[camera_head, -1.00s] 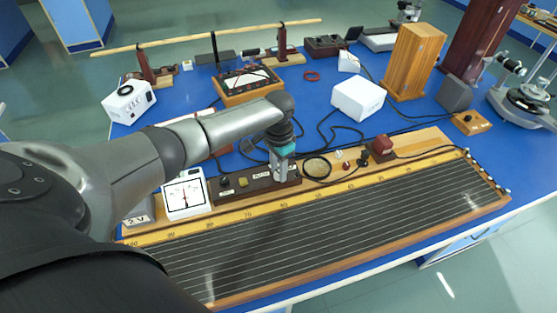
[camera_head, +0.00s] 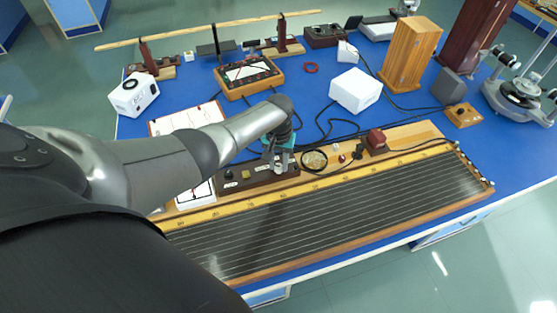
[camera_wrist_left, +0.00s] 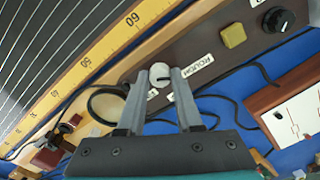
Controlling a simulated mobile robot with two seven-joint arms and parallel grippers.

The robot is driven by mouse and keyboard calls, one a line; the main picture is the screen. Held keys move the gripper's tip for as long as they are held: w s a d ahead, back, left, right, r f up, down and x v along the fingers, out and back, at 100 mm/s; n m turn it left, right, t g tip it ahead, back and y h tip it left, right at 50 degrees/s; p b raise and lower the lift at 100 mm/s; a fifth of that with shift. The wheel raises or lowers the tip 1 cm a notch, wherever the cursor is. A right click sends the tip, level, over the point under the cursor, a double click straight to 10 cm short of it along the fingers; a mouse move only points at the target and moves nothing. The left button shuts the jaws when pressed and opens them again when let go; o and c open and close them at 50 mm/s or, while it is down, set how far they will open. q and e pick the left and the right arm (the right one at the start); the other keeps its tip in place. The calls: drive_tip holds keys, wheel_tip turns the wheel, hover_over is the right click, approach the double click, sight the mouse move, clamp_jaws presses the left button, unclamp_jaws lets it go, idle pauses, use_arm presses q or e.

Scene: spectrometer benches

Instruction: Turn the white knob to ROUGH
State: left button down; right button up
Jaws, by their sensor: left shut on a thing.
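The white knob (camera_wrist_left: 160,74) sits on a dark control panel (camera_wrist_left: 212,43) in the left wrist view. My left gripper (camera_wrist_left: 160,78) is shut on it, with one finger on each side. A white ROUGH label (camera_wrist_left: 197,66) lies just right of the fingers. Another pale label beside the knob is mostly hidden by a finger. I cannot tell exactly where the knob points. In the head view, my left gripper (camera_head: 277,167) points down at the right part of the panel (camera_head: 236,188) and hides the knob. My right gripper is not in view.
A yellow button (camera_wrist_left: 233,35) and a black knob (camera_wrist_left: 278,19) share the panel. A wire board with a yellow scale (camera_head: 350,205) lies in front. A black cable loop (camera_wrist_left: 97,104) and a red block (camera_head: 376,138) are to the panel's right.

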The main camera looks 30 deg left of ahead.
sight(279, 166)
use_arm(q)
drive_tip(key=shift+w, duration=0.1)
idle(0.4)
drive_tip(key=c, duration=0.6)
unclamp_jaws()
drive_tip(key=shift+r+p, duration=2)
drive_tip(key=shift+r, duration=5.7)
